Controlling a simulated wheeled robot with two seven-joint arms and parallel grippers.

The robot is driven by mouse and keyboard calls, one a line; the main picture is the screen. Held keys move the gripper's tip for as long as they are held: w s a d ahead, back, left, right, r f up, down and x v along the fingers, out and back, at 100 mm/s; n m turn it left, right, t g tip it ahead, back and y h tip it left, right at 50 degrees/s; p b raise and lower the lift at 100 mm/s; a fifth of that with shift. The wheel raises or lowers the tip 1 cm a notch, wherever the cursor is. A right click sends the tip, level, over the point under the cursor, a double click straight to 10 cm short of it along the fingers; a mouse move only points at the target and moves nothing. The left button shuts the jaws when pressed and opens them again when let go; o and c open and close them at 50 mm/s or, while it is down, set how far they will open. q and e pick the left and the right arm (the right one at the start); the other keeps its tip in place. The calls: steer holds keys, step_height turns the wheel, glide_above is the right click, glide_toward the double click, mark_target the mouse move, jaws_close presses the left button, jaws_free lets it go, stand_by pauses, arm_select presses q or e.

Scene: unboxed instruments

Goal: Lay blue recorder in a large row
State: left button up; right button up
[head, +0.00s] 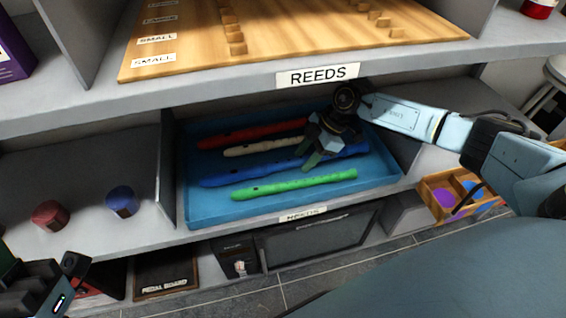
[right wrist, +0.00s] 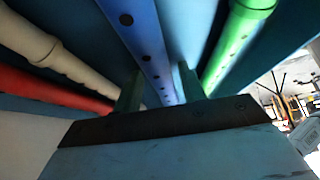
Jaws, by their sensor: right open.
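The blue recorder (head: 240,177) lies in a blue tray (head: 215,217) on the shelf, between a cream recorder (head: 262,147) and a green one (head: 295,184). A red recorder (head: 250,133) lies behind. My right gripper (head: 309,156) is over the blue recorder and hides part of it. In the right wrist view its open fingers (right wrist: 158,88) stand on either side of the blue recorder (right wrist: 140,30); contact is unclear. A wooden board (head: 300,30) above has pegs and rows labelled SMALL and LARGE. My left gripper (head: 45,288) is at the lower left, partly cut off.
The upper shelf edge with a REEDS label (head: 318,75) overhangs the tray. A wooden box (head: 445,195) is at the right. The board's visible rows hold no recorder.

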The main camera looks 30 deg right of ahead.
jaws_close()
steer(key=shift+r+p, duration=0.65)
steer(key=shift+p, duration=0.4)
stand_by(1.0)
steer(key=shift+r, duration=0.1)
steer(key=shift+r+p, duration=2.15)
steer(key=shift+p, duration=0.8)
steer(key=shift+s+f, duration=0.1)
